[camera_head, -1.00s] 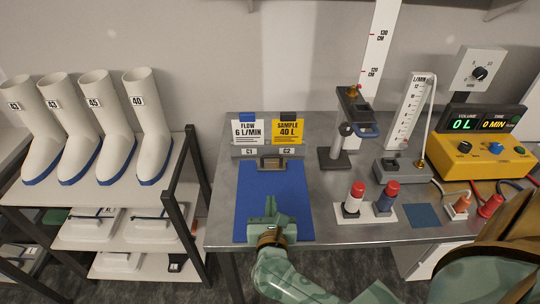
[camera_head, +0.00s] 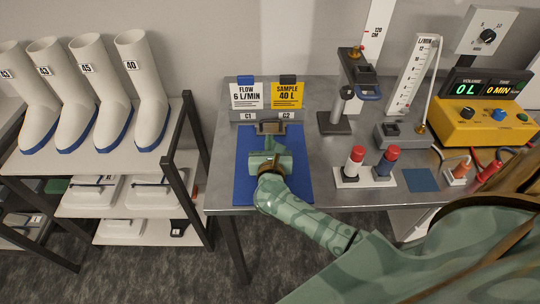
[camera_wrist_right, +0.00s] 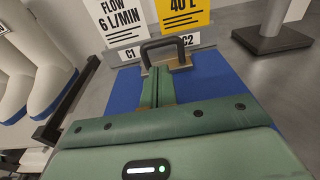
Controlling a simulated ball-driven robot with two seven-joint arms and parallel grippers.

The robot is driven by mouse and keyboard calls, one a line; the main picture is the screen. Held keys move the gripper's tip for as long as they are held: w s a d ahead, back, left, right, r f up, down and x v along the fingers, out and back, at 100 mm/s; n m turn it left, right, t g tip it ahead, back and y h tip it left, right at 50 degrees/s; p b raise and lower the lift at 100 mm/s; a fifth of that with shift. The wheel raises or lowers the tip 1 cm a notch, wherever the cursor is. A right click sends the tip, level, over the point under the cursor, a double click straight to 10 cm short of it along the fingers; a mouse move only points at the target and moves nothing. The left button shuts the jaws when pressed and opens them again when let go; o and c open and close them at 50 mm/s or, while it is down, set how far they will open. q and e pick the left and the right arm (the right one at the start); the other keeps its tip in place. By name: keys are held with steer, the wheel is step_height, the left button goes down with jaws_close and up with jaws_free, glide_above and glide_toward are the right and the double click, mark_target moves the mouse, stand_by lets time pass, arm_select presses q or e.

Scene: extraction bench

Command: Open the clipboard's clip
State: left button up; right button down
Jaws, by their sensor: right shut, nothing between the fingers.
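The clipboard is a blue board (camera_head: 297,182) lying flat on the grey bench, with a metal clip (camera_head: 270,127) at its far edge. In the right wrist view the clip (camera_wrist_right: 183,62) has a dark handle loop standing up from its base; I cannot tell whether its jaw is parted. My right gripper (camera_head: 269,141), green, is over the board with its fingers shut and empty. In the wrist view its fingertips (camera_wrist_right: 160,70) point at the clip and overlap the loop's near side; contact is unclear. The gripper hides the board's middle. My left gripper is out of view.
A grey holder with a white FLOW card (camera_head: 246,95) and a yellow SAMPLE card (camera_head: 287,95) stands just behind the clip. Red-capped (camera_head: 354,162) and blue-and-red (camera_head: 386,160) cylinders stand to the right. A shelf of white boots (camera_head: 143,85) is left.

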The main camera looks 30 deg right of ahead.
mark_target(269, 130)
steer(key=shift+w+d+r, duration=0.2)
steer(key=shift+w+d, duration=0.4)
steer(key=shift+w, duration=0.35)
steer(key=shift+w+d+r, duration=0.15)
steer(key=shift+w+d, duration=0.45)
steer(key=shift+w, duration=0.3)
